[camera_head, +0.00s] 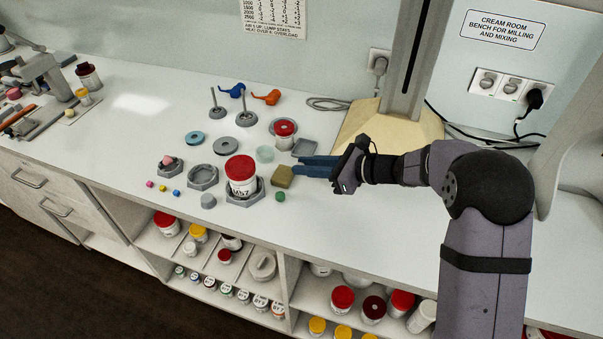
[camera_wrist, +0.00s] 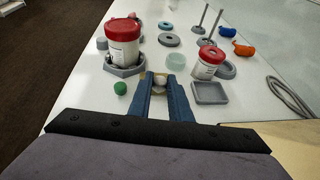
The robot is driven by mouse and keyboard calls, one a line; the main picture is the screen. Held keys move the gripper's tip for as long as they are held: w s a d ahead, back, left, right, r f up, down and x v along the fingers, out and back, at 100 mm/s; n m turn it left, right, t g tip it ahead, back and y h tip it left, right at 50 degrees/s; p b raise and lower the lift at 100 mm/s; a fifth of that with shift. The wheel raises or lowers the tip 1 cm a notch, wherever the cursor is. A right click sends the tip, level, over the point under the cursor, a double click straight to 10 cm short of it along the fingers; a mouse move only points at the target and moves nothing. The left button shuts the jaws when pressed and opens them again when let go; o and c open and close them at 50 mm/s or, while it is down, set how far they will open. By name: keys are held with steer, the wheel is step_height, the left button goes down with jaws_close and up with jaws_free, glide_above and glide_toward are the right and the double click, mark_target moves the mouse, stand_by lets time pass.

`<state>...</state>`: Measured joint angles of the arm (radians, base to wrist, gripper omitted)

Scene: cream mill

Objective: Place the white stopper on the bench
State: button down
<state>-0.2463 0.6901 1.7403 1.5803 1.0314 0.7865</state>
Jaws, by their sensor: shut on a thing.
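My gripper (camera_head: 299,167) reaches left over the bench (camera_head: 330,220) with its blue fingers low. In the wrist view my gripper (camera_wrist: 160,83) is shut on a small white stopper (camera_wrist: 159,87) held between the fingers. The stopper does not show clearly in the head view. Just beyond the fingertips is an olive block (camera_head: 282,176); in the wrist view it is mostly hidden behind the fingers. I cannot tell whether the stopper touches the bench or the block.
A large red-lidded jar (camera_head: 241,180) stands in a grey holder left of the fingers. A green ball (camera_head: 280,196) lies in front of the block. A grey tray (camera_head: 306,147), a clear dish (camera_head: 265,154) and a smaller red-lidded jar (camera_head: 284,130) stand behind. Bench to the front right is clear.

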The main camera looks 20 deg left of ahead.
steer(key=shift+f+p, duration=0.35)
steer(key=shift+f, duration=1.95)
steer(key=shift+f, duration=0.1)
steer(key=c, duration=1.6)
jaws_free()
steer(key=shift+c, duration=0.2)
steer(key=b+v, duration=0.2)
steer(key=v, duration=1)
